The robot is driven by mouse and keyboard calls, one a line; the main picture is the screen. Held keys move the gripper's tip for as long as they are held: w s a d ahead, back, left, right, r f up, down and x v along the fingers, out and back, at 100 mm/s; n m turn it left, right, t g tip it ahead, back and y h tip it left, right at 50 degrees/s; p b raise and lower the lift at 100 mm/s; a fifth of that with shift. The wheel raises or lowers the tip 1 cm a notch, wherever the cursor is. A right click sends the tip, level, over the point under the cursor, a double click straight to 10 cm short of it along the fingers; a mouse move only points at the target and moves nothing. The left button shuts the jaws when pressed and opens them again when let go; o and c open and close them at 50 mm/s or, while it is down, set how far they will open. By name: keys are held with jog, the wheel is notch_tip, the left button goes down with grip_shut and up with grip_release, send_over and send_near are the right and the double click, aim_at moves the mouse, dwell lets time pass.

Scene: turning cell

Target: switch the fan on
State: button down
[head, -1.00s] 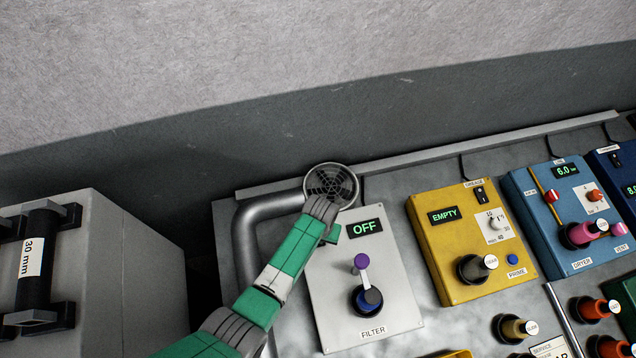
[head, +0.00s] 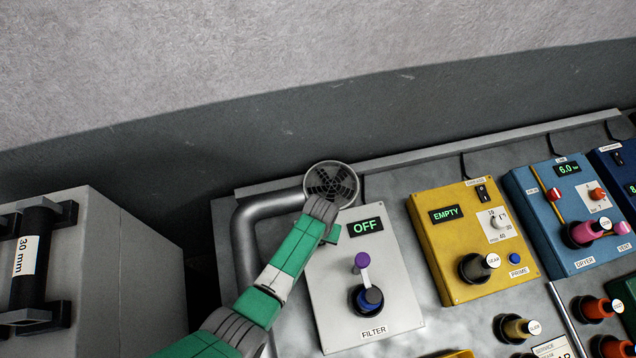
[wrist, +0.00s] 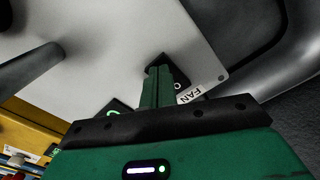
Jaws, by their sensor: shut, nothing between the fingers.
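The round fan (head: 331,183) sits in a grey housing at the end of a pipe, above the grey FILTER panel (head: 330,300). In the wrist view a FAN label (wrist: 190,93) is on the panel beside a small black rocker switch (wrist: 178,85) marked "O". My gripper (wrist: 157,78) is shut and empty. Its green fingertips are at the switch and cover much of it; I cannot tell whether they press it. In the head view my wrist hides the switch.
The FILTER panel has a lever with a purple knob (head: 362,260) and a dark knob below it. A yellow panel (head: 448,199) reading EMPTY and a blue DRYER panel (head: 527,190) stand to the right. The thick grey pipe (head: 243,240) is close on the left.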

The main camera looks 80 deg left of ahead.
notch_tip(320, 180, up, 7)
jog(key=p, duration=0.7)
dwell(0.5)
